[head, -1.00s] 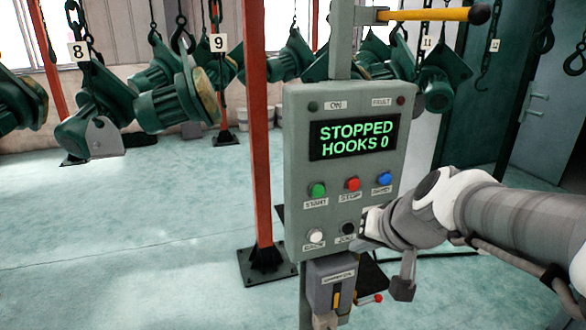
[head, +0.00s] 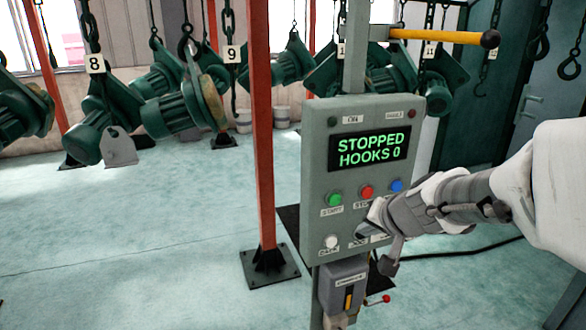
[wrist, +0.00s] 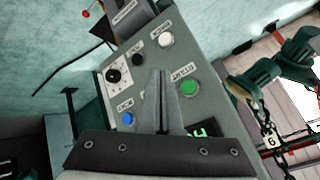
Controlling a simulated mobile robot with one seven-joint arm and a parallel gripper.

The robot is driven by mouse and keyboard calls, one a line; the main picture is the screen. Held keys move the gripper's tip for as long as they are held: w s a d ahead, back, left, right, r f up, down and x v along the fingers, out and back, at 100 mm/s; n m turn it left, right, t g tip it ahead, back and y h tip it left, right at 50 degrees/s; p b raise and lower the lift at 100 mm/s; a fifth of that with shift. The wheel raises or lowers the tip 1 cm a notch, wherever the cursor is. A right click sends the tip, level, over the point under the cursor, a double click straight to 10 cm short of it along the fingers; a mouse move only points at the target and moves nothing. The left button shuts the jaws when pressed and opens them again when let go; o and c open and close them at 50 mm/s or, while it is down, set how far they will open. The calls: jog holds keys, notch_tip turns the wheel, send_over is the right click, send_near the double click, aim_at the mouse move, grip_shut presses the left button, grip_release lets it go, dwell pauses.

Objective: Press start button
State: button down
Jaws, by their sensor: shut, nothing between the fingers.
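The grey control panel (head: 318,165) stands upright on a post, its display (head: 369,149) reading "STOPPED HOOKS 0". The green start button (head: 335,199) is at the left of the button row; it also shows in the wrist view (wrist: 189,87), just right of my fingers. My gripper (head: 364,230) is shut and empty, in front of the panel, below and right of the green button. In the wrist view its fingertips (wrist: 160,74) point at the panel between the black and green buttons. I cannot tell the gap to the panel. The fingers hide the red button there.
The red button (head: 366,191), blue button (head: 396,185) and white button (head: 331,242) are close to the green one. A yellow-handled lever (head: 440,39) juts out above the panel. An orange post (head: 260,130) stands left of it.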

aim_at(335, 199)
jog(key=shift+w+a+p, duration=0.45)
jog(key=shift+w+p, duration=0.15)
jog(key=shift+w, duration=0.8)
jog(key=shift+w+a+p, duration=0.5)
jog(key=shift+w+p, duration=0.15)
jog(key=shift+w, duration=0.7)
jog(key=shift+w+a+p, duration=0.45)
jog(key=shift+w+p, duration=0.15)
jog(key=shift+w, duration=0.8)
jog(key=shift+w, duration=0.1)
jog(key=shift+w+a, duration=0.1)
jog(key=shift+w, duration=0.2)
